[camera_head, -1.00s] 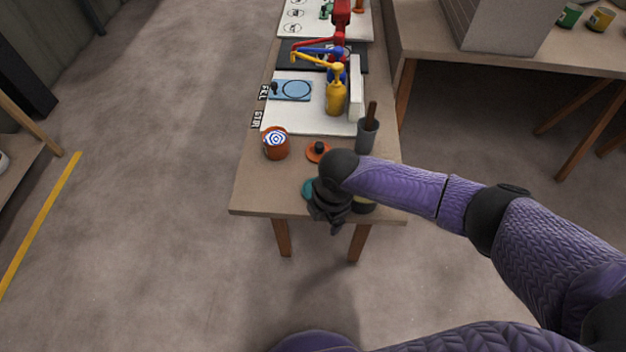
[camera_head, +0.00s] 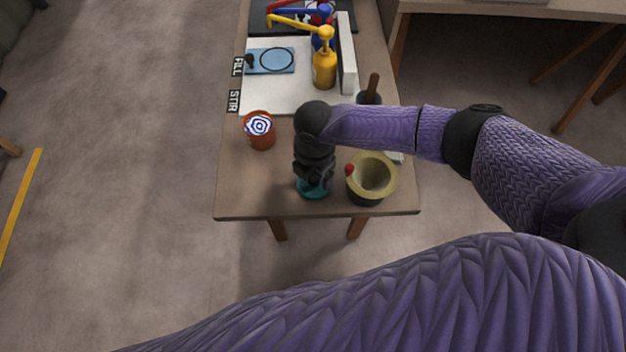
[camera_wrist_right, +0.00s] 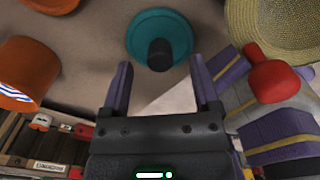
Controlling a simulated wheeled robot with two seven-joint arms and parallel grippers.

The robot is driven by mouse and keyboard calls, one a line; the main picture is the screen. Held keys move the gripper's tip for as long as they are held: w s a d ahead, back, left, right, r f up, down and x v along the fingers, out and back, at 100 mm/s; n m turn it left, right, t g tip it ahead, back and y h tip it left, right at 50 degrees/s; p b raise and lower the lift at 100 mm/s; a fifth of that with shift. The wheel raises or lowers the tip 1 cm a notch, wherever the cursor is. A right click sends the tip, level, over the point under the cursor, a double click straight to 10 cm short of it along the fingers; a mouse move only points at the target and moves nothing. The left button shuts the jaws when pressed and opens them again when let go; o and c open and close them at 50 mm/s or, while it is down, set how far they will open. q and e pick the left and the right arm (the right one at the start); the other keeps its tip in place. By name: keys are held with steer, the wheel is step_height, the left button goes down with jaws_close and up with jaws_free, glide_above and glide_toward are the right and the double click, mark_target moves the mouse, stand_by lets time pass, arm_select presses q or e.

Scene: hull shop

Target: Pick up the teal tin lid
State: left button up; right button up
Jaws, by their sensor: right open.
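The teal tin lid (camera_head: 322,192) lies on the near end of the wooden table, partly hidden under my right gripper (camera_head: 313,178) in the head view. In the right wrist view the teal tin lid (camera_wrist_right: 140,38) is a round disc with a black knob standing up from its middle. My right gripper (camera_wrist_right: 162,70) is open and points down at the lid. Its two fingers are apart, one to each side of the knob's line, with nothing between them. I cannot tell how high the fingertips are above the lid. My left gripper is not in view.
A straw-coloured, dark-sided bowl-like thing (camera_head: 378,173) with a red ball (camera_head: 350,170) stands just right of the gripper. An orange tin (camera_head: 259,137) with a blue-white pattern stands to the left. A yellow bottle (camera_head: 324,70) stands behind. The table's front edge is close.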

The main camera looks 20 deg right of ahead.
step_height(320, 180, down, 2)
steer(key=shift+f+b, duration=0.25)
steer(key=shift+b, duration=0.05)
steer(key=shift+r, duration=0.2)
jaws_close()
